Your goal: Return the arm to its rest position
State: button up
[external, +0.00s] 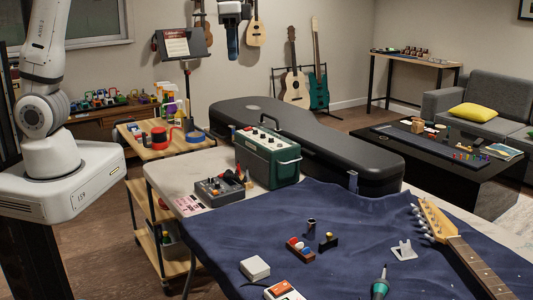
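My arm rises from its white base at the left and leaves the picture at the top. Its end comes back into view at the top centre, where my gripper (232,50) hangs pointing down, high above the green amplifier-like box (267,155) in the picture. The fingers look like one narrow dark blue shape, and I cannot tell whether they are apart. I see no separate object clearly held. The middle links of my arm are out of view.
A workbench with a dark blue cloth (210,235) holds a guitar neck (470,260), a green-handled tool (380,284) and small parts. A black guitar case (345,150) lies behind the green box. A music stand (180,42) and wooden cart (160,152) stand left of centre.

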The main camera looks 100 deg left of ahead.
jog(key=s+d+f+t, duration=0.1)
jog(key=s+d+f, duration=0.2)
jog(key=s, duration=0.4)
jog(key=s+d+f+m+t+b, duration=0.1)
jog(key=s+d+f, duration=0.1)
jog(key=s+d, duration=0.4)
jog(key=s+d+f+m+t, duration=0.1)
jog(key=s+d+f, duration=0.2)
jog(key=s, duration=0.6)
jog(key=shift+s+d+f+b, duration=0.3)
jog(key=shift+s+d+f, duration=0.1)
jog(key=shift+d, duration=0.75)
